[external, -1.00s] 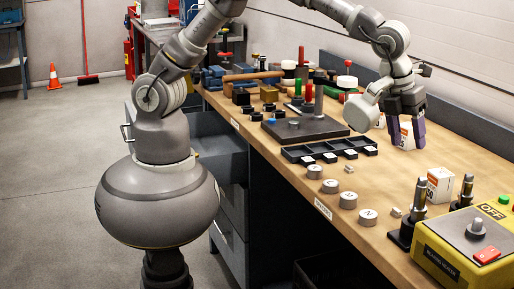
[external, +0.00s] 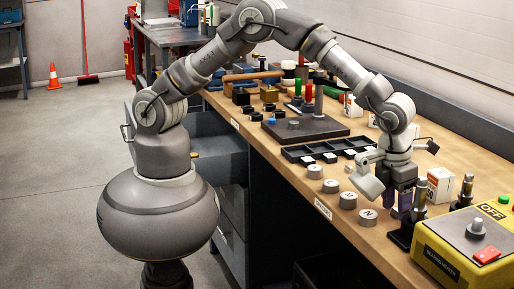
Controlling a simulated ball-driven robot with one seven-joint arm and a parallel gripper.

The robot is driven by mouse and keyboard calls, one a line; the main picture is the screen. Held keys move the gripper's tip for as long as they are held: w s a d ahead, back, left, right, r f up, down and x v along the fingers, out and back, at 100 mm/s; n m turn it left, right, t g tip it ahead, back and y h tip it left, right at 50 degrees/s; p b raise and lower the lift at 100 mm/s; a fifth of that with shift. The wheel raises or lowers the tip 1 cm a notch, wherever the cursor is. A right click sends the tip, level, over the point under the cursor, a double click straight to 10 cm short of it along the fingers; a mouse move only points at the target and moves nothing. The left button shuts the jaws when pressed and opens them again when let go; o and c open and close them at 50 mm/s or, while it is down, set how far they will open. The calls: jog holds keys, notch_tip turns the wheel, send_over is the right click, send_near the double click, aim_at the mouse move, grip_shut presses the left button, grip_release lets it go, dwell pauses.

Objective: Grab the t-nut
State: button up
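My gripper (external: 403,207) points down low over the bench at the front right, among the labelled round weights and the dark upright fixtures. Its purple fingers are partly hidden by the gripper body and the nearest fixture, so I cannot tell whether they are open or shut. The small pale metal piece that lay here earlier, possibly the t-nut, is now hidden by my gripper. Another small metal piece (external: 349,169) lies farther back, beside the black compartment tray. I cannot tell for certain which piece is the t-nut.
A round weight (external: 367,217) sits just left of my gripper. Dark upright fixtures (external: 466,191) and a white-orange box (external: 440,185) crowd its right side. A yellow heater box (external: 467,250) stands at the front right. The black compartment tray (external: 290,156) lies behind.

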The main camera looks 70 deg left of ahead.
grip_shut()
jog(key=shift+r, duration=0.1)
